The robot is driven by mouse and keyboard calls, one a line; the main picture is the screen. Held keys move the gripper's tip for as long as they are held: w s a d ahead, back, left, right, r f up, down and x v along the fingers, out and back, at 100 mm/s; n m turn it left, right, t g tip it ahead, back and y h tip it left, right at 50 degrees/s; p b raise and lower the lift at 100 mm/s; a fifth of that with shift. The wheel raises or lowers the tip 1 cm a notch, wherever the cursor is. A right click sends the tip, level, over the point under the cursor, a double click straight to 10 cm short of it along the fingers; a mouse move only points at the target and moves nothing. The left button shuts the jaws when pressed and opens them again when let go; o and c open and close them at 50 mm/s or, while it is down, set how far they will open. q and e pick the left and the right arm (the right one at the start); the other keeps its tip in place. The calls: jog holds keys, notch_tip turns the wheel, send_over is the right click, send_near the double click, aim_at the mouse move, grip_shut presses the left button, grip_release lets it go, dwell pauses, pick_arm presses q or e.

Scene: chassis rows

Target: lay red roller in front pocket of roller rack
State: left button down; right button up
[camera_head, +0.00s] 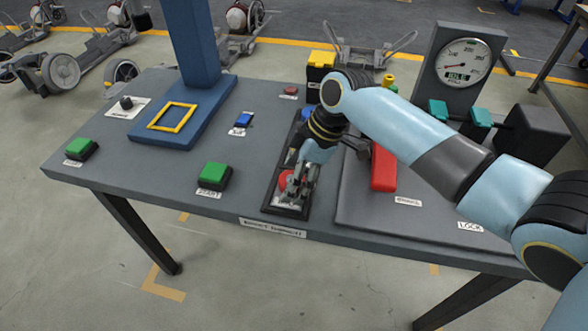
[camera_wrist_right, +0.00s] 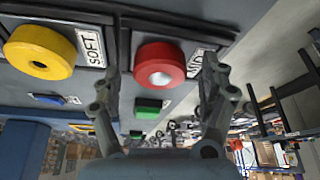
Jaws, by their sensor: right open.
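The red roller (camera_wrist_right: 160,65) lies in a dark-rimmed pocket of the roller rack (camera_wrist_right: 122,45) in the wrist view, beside a partly hidden label. In the head view only a bit of red roller (camera_head: 284,179) shows at the front end of the rack (camera_head: 301,213). My right gripper (camera_head: 294,190) is lowered over that front pocket. In the wrist view my open right gripper (camera_wrist_right: 161,78) has one finger on each side of the roller; contact is not clear. A yellow roller (camera_wrist_right: 40,52) sits in the neighbouring pocket by a SOFT label. My left gripper is not in view.
Green buttons (camera_head: 214,175) and a blue base with a yellow frame (camera_head: 172,117) are left of the rack. A raised grey panel with a red block (camera_head: 384,168) is at right. A dial gauge (camera_head: 465,62) stands behind. The table's front edge is close to the rack.

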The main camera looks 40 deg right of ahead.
jog(key=v, duration=1.2)
jog(key=shift+a, duration=0.1)
